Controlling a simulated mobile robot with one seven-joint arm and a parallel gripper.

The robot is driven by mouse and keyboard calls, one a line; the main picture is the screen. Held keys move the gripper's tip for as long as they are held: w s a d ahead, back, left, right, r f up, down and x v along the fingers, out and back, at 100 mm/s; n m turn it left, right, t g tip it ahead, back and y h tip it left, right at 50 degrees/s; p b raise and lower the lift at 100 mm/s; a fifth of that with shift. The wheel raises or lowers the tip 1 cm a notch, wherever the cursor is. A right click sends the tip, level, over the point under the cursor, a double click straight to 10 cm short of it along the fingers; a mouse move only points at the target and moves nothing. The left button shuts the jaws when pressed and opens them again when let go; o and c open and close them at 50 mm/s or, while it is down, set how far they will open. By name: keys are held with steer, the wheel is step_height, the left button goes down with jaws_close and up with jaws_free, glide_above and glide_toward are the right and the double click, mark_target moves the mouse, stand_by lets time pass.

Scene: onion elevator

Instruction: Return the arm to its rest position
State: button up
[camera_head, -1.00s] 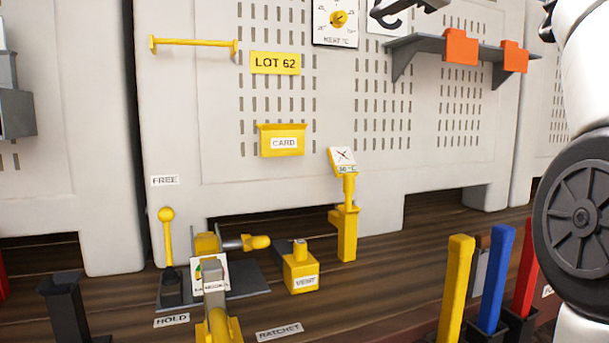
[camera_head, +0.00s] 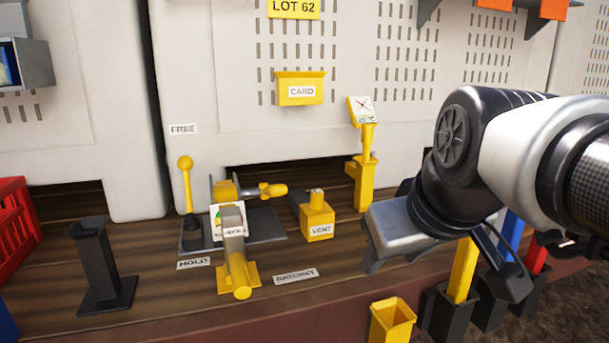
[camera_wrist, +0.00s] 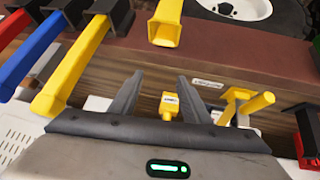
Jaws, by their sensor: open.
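My gripper (camera_head: 372,262) hangs at the right of the bench in the head view, angled down and to the left. It is in front of the bench's right part, right of the yellow VENT block (camera_head: 317,222). In the wrist view both dark fingers of my gripper (camera_wrist: 158,82) are spread apart with nothing between them. The VENT block (camera_wrist: 169,108) shows beyond the gap, apart from the fingers. My arm comes in from the right edge and hides part of the wall and bench behind it.
A yellow ratchet-like stand (camera_head: 238,272), a HOLD lever (camera_head: 186,190) and a yellow gauge post (camera_head: 361,180) stand on the bench. A black stand (camera_head: 100,265) and red crate (camera_head: 14,225) are at left. A yellow open holder (camera_head: 392,318) and coloured handles (camera_head: 463,270) are below my arm.

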steer(key=s+d+f+m+g, duration=0.1)
steer(key=s+f+m+g, duration=0.15)
steer(key=s+f, duration=0.7)
step_height(320, 180, up, 25)
steer(key=w+p, duration=0.1)
steer(key=p, duration=2.4)
steer(key=shift+w+t+h+p, duration=0.3)
steer(key=shift+w+t+p, duration=0.05)
steer(key=shift+p, duration=0.05)
steer(key=shift+m, duration=0.25)
steer(key=shift+c, duration=0.3)
steer(key=shift+c, duration=1.2)
steer(key=shift+a, duration=0.1)
